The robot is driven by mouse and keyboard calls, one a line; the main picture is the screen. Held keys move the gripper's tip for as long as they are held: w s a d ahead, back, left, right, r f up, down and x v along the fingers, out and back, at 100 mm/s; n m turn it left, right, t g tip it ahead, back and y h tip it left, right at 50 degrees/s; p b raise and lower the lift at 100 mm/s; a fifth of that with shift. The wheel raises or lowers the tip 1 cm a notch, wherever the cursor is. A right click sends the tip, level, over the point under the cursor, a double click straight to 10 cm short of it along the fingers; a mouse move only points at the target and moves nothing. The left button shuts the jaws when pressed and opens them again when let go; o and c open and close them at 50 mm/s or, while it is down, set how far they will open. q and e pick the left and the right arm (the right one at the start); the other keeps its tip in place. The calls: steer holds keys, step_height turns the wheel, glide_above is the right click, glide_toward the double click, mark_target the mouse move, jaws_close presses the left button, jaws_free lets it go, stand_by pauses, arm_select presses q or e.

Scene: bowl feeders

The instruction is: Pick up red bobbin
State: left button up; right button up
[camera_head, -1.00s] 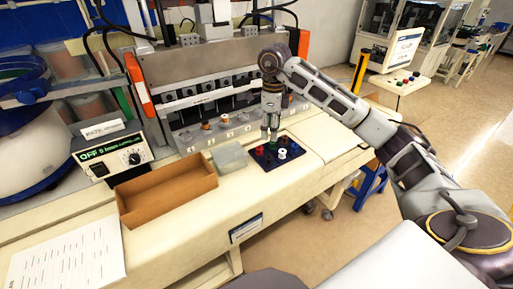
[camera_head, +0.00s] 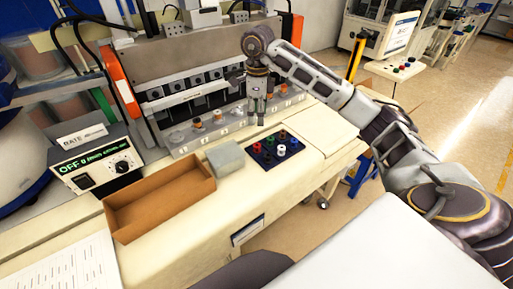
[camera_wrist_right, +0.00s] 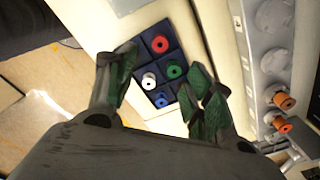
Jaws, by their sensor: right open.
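A dark blue tray (camera_head: 262,163) on the bench holds several small bobbins. Green (camera_head: 270,140), white (camera_head: 281,150) and blue (camera_head: 267,154) bobbins stand between and in front. My right gripper (camera_head: 256,120) is above and behind the tray, pointing down, open and empty. In the right wrist view a red bobbin (camera_wrist_right: 160,44) shows beyond the open fingers (camera_wrist_right: 160,88), with green, white and blue ones closer; the right finger may hide part of the tray. My left gripper is not in view.
A grey block (camera_head: 226,158) and an open brown box (camera_head: 160,203) are left of the tray. Behind stands a machine with a row of holders (camera_head: 190,137), some carrying copper-orange bobbins (camera_wrist_right: 283,101). The bench front right of the tray is clear.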

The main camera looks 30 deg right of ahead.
steer(key=p, duration=0.1)
glide_above(257, 145)
steer(key=shift+d+f, duration=0.1)
steer(key=shift+f, duration=4.25)
steer(key=shift+f, duration=0.15)
steer(key=shift+f+p, duration=0.75)
steer(key=shift+f, duration=0.5)
steer(key=shift+w+f, duration=0.1)
steer(key=shift+f, duration=1.1)
steer(key=c, duration=1)
